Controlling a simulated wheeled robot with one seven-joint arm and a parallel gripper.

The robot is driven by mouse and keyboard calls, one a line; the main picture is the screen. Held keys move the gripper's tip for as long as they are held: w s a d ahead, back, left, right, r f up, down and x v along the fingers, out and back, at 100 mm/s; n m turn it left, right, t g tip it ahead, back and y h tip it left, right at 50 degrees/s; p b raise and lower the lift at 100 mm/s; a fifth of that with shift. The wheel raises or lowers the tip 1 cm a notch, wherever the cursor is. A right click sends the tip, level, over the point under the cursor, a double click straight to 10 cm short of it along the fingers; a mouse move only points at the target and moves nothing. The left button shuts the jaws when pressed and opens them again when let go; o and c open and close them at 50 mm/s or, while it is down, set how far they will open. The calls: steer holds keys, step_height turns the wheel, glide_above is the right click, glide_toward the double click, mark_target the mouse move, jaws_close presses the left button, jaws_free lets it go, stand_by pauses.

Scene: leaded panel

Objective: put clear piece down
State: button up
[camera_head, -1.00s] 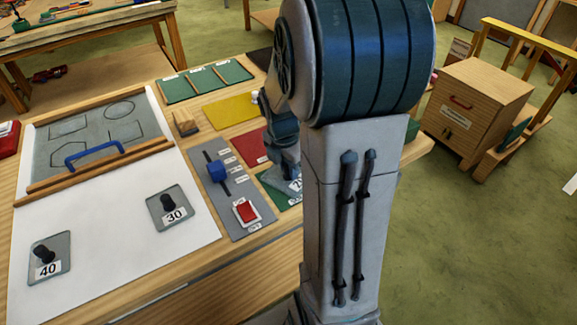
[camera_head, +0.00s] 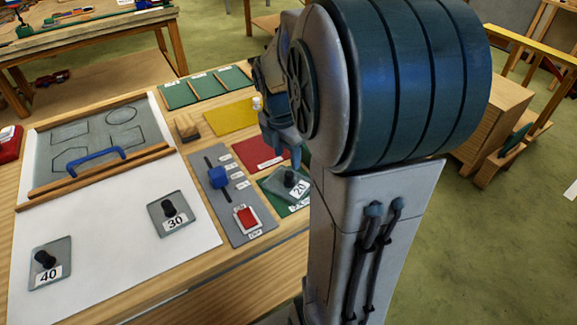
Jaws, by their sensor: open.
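A clear grey piece labelled 20 (camera_head: 275,184), with a dark knob on top, lies on a green mat (camera_head: 297,208) at the right of the bench, partly beyond my arm. My gripper (camera_head: 284,155) is open just above and behind this piece, over the red mat (camera_head: 251,151). Its fingertips are small and partly hidden by my arm, and it appears apart from the knob. Two similar clear pieces, labelled 30 (camera_head: 160,214) and 40 (camera_head: 37,271), lie flat on the white sheet (camera_head: 110,245).
A grey control panel (camera_head: 232,205) with a blue slider (camera_head: 217,177) and a red switch (camera_head: 246,218) lies left of the green mat. A yellow mat (camera_head: 231,117) and a green divided tray (camera_head: 205,88) lie behind. A framed panel with a blue handle (camera_head: 95,162) is at left.

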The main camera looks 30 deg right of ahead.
steer(key=s+a+r+m+t+y, duration=0.1)
steer(key=s+a+r+m+t, duration=0.1)
steer(key=s+a+m, duration=1)
steer(key=m, duration=0.8)
steer(key=shift+r+m+t, duration=0.25)
steer(key=shift+m+t, duration=0.05)
